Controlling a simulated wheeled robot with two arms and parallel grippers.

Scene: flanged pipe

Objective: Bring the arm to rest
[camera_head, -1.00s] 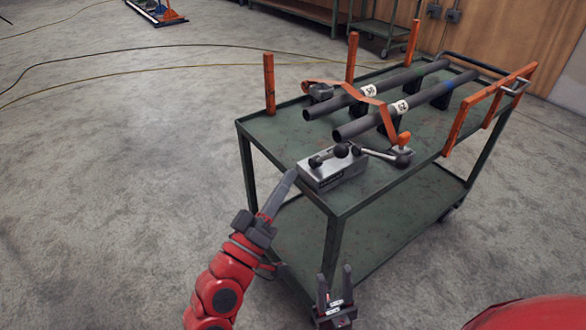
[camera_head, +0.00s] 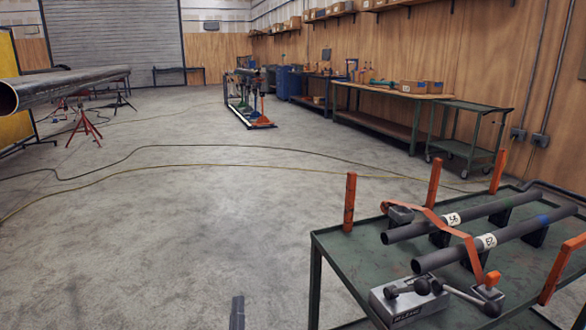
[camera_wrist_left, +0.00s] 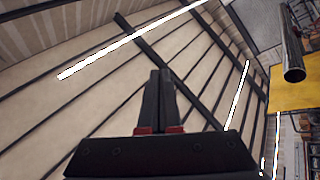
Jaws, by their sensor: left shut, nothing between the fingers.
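My left gripper (camera_head: 237,312) shows only as a dark finger tip at the bottom edge of the head view, left of the cart and apart from it. In the left wrist view its two dark fingers (camera_wrist_left: 160,98) stand together, shut with nothing between them, and point up toward the ceiling. The rest of the left arm is out of the head view. My right gripper does not show now.
A green cart (camera_head: 345,262) at lower right carries two dark pipes (camera_head: 490,240), an orange strap, orange posts and a grey magnetic block (camera_head: 405,305). A large pipe (camera_head: 65,88) lies at far left. Cables cross the open floor (camera_head: 180,230).

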